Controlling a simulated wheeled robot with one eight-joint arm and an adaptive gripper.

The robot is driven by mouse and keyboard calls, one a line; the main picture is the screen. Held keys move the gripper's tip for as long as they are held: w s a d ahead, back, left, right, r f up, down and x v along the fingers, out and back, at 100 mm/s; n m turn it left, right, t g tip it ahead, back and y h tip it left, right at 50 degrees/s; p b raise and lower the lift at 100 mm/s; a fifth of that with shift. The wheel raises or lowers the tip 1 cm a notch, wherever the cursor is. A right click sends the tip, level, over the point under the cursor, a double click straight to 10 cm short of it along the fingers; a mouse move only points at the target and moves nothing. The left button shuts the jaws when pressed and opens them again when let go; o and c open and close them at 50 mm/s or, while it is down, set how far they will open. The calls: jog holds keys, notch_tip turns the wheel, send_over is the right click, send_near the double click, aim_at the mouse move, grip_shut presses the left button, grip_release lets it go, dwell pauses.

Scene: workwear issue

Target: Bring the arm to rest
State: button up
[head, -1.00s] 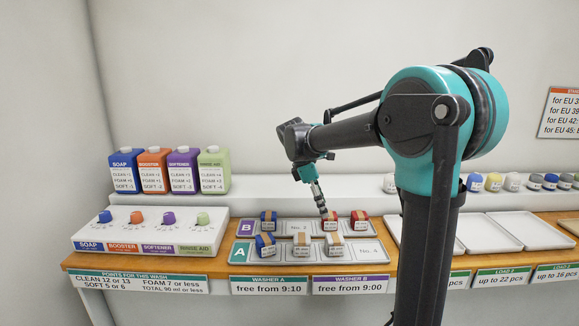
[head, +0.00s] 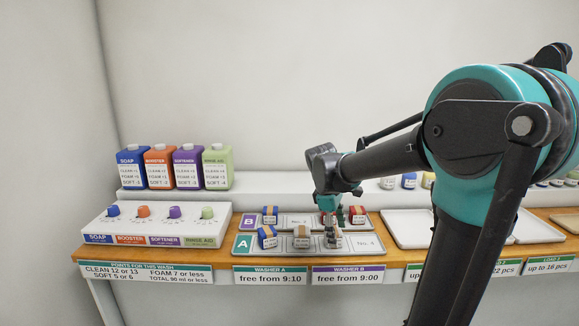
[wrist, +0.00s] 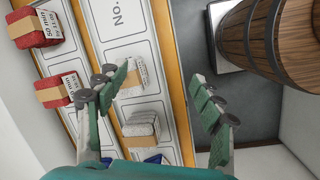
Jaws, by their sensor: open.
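My gripper (head: 333,238) is at the right part of the washer trays, low over the front row A. In the wrist view my gripper (wrist: 158,92) has its two fingers spread wide. A pale block with a tan band (wrist: 132,78) shows beside the left finger, partly behind it. I cannot tell from these views whether a finger touches it. Another pale block (head: 302,237) stands to its left in row A. My arm is still stretched out over the counter.
Row B holds a blue block (head: 270,215) and red blocks (head: 357,214); row A has a blue block (head: 267,237). Several bottles (head: 174,167) and a knob panel (head: 155,224) stand left. White trays (head: 408,228) lie right. A wooden barrel (wrist: 270,40) shows in the wrist view.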

jog(key=s+d+f+m+t+y, duration=0.1)
jog(key=s+d+f+m, duration=0.1)
jog(key=s+f+m, duration=0.4)
jog(key=s+d+f+m+t+y, duration=0.1)
jog(key=s+d+f+m+t, duration=0.1)
jog(key=s+f+m, duration=0.4)
jog(key=s+f, duration=0.1)
jog(key=s, duration=0.2)
jog(key=shift+s+d+y, duration=0.25)
jog(key=shift+s+y, duration=0.05)
jog(key=shift+y, duration=0.1)
